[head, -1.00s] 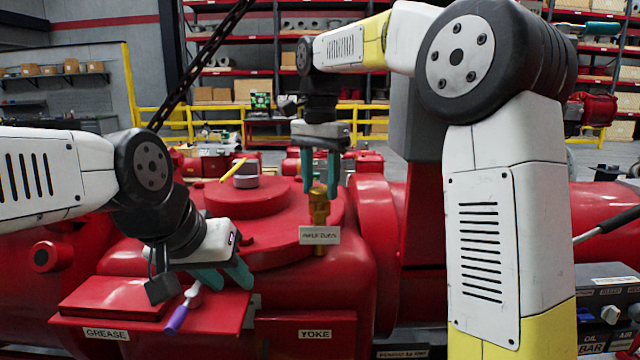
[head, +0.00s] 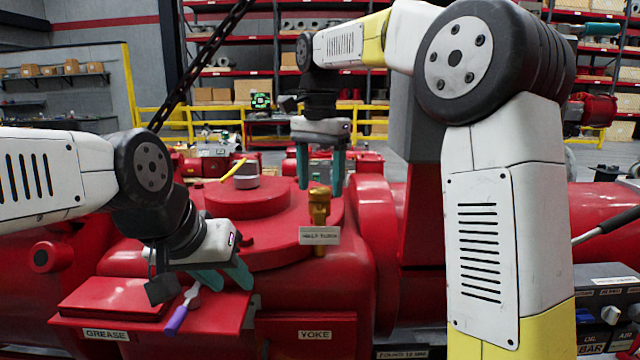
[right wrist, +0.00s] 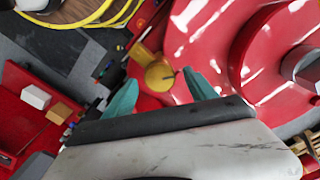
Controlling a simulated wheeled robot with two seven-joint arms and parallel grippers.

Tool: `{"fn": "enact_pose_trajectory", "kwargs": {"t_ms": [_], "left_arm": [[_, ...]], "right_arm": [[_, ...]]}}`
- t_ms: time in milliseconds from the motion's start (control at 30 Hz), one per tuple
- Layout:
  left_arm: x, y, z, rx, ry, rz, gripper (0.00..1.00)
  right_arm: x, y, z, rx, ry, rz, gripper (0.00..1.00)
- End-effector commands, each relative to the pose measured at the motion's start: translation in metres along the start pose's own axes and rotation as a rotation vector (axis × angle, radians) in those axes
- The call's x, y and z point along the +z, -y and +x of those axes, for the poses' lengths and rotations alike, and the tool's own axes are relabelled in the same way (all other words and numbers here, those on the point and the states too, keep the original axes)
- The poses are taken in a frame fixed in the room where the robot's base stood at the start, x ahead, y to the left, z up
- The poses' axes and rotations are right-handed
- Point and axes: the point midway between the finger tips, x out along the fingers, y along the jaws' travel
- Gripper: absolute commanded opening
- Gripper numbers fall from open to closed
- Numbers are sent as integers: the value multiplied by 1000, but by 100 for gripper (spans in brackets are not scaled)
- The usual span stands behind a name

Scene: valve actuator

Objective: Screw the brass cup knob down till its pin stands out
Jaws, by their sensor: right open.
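In the right wrist view the brass knob (right wrist: 158,77) appears between the open fingers (right wrist: 160,88). A small dark spot shows near its edge; I cannot tell whether this is the pin. My left gripper (head: 236,285) is open and empty over the red ledge at lower left.
A purple-handled tool (head: 182,312) lies on the red ledge (head: 222,318) beside my left gripper. A grey cup-like part with a yellow bar (head: 240,174) sits on the round red cover (head: 250,197), left of the knob.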

Motion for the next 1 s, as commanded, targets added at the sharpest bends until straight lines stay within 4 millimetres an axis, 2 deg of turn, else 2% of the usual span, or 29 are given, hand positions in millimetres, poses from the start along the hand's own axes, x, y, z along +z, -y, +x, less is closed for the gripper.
{"fn": "enact_pose_trajectory", "kwargs": {"t_ms": [200, 400, 600, 1000], "left_arm": [[0, 0, 0, 0, 0, 0, 36], [0, 0, 0, 0, 0, 0, 36], [0, 0, 0, 0, 0, 0, 36], [0, 0, 0, 0, 0, 0, 36]], "right_arm": [[0, 2, -37, -4, -3, -1, 65], [-1, 1, -63, -3, -2, 0, 65], [0, 0, -71, -1, -1, 0, 65], [0, 0, -71, -2, -1, 0, 65]]}}
